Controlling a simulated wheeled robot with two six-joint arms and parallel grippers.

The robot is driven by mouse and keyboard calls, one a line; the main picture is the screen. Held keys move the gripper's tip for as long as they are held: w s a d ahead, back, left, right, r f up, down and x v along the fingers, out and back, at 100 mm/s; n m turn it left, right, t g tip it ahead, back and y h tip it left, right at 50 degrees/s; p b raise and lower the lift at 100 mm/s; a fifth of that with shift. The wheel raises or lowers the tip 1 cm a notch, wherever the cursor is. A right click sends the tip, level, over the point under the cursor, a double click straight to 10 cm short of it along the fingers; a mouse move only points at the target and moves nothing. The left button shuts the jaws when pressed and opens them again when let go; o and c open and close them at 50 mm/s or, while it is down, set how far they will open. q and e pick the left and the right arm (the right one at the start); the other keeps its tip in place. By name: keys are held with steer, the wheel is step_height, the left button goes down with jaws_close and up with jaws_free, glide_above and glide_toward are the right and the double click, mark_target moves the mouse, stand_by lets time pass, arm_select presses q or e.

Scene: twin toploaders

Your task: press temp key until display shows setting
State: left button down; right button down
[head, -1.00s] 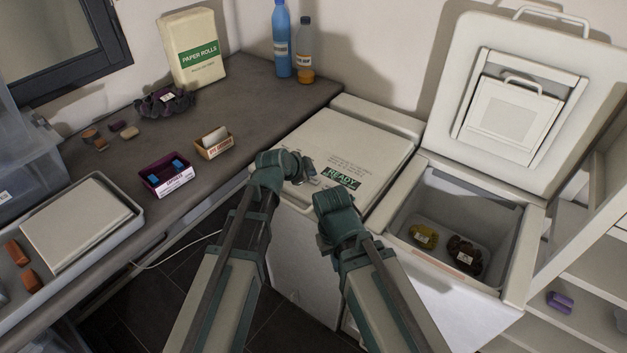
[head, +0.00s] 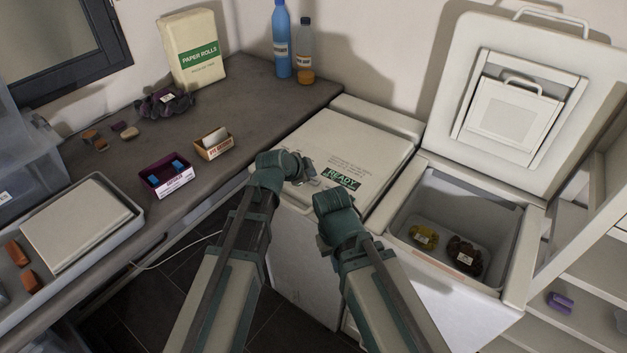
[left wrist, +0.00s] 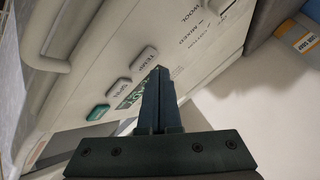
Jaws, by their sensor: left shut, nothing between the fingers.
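The closed left toploader (head: 350,135) has a white lid with a green display (head: 342,179) reading "READY". The display also shows in the left wrist view (left wrist: 130,99), partly hidden by my fingers. A row of keys there has a green key (left wrist: 98,112), a middle grey key (left wrist: 118,88) and an upper grey key (left wrist: 145,57). Their small labels are hard to read. My left gripper (head: 308,180) is shut and empty; its fingertips (left wrist: 160,71) are beside the upper grey key, contact unclear. My right gripper (head: 324,242) is near the lid's front edge, its fingers hidden.
A counter (head: 255,100) at left holds a purple box (head: 170,180), a card box (head: 215,147), a paper rolls pack (head: 193,50) and bottles (head: 282,40). White shelves (head: 590,265) stand at right.

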stand_by(0.6)
arm_select(q)
steer(key=shift+f+b, duration=0.45)
steer(key=shift+f+b, duration=0.3)
steer(key=shift+b, duration=0.05)
stand_by(0.5)
steer(key=shift+r, duration=0.1)
steer(key=shift+r+p, duration=0.7)
steer(key=shift+p, duration=0.15)
step_height(320, 180, up, 5)
steer(key=p, duration=0.5)
